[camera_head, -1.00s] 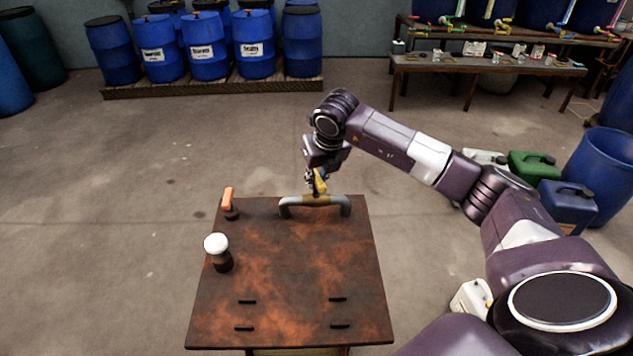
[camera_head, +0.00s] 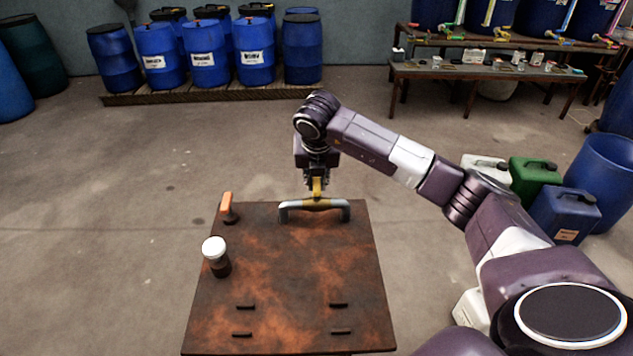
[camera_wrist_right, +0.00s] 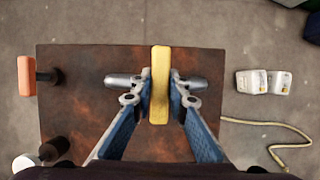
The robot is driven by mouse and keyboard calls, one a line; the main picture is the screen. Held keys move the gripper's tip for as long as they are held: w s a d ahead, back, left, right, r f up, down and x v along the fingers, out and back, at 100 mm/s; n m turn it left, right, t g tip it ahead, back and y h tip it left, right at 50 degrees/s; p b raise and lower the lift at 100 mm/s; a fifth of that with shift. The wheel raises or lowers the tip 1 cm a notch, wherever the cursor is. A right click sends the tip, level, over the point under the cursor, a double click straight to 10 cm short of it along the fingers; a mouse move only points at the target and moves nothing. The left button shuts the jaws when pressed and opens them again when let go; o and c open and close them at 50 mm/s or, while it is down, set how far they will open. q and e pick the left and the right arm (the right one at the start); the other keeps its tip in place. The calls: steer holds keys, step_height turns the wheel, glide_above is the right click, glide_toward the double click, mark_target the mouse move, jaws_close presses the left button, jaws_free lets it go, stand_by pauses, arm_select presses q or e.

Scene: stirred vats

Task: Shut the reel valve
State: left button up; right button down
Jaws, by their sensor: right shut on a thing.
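A valve with a yellow handle (camera_wrist_right: 160,85) sits on a bent grey pipe (camera_head: 341,210) at the far edge of the rust-brown table top (camera_head: 290,270). In the right wrist view the handle lies crosswise to the pipe. My right gripper (camera_head: 317,184) comes down on the handle from above. In the wrist view its two blue-padded fingers (camera_wrist_right: 160,95) close on the handle from both sides. The head view shows the handle only small, partly covered by the gripper. My left gripper is not in view.
An orange handle (camera_head: 227,203) and a white-capped dark knob (camera_head: 215,250) stand on the table's left side. Several dark slots mark its near part. Jerrycans (camera_head: 565,212) and a blue barrel (camera_head: 603,170) stand at right. A hose (camera_wrist_right: 285,130) lies on the floor. Floor around the table's left is clear.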

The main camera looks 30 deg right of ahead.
steer(key=shift+r, duration=0.1)
steer(key=c, duration=1.8)
jaws_free()
steer(key=shift+c, duration=0.2)
steer(key=v, duration=1.2)
